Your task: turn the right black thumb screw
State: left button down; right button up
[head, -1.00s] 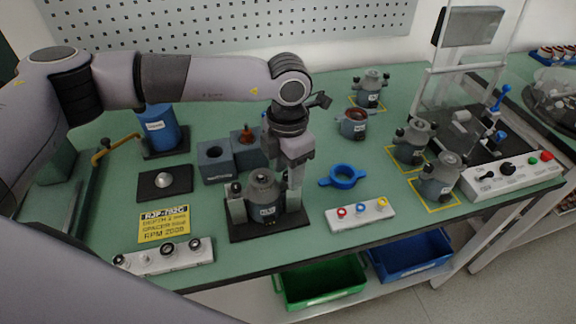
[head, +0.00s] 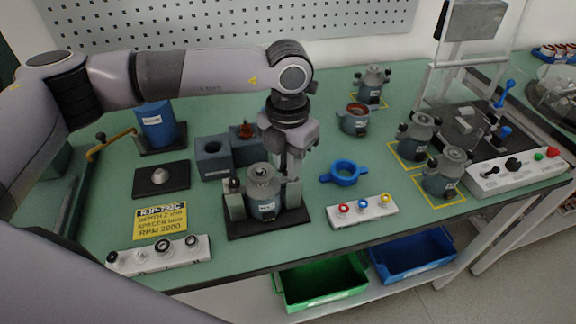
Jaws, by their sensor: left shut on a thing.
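A grey motor housing (head: 263,192) with a white label stands upright in a fixture on a black base plate (head: 240,230), between two pale grey-green posts. The left black thumb screw (head: 234,184) is on the left post (head: 236,208). My left gripper (head: 286,172) points down at the top of the right post (head: 294,195). It is shut on the right black thumb screw, which its fingers mostly hide. My right gripper is out of view.
Grey blocks (head: 214,168) and a blue ring (head: 344,173) lie near the fixture. A white panel with coloured buttons (head: 362,209) and one with black knobs (head: 160,256) are along the front edge. More motors (head: 443,175) stand at the right.

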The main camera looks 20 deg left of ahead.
pick_arm(q)
jog(key=shift+n+b, duration=0.55)
jog(key=shift+n, duration=0.65)
jog(key=c, duration=1)
grip_release()
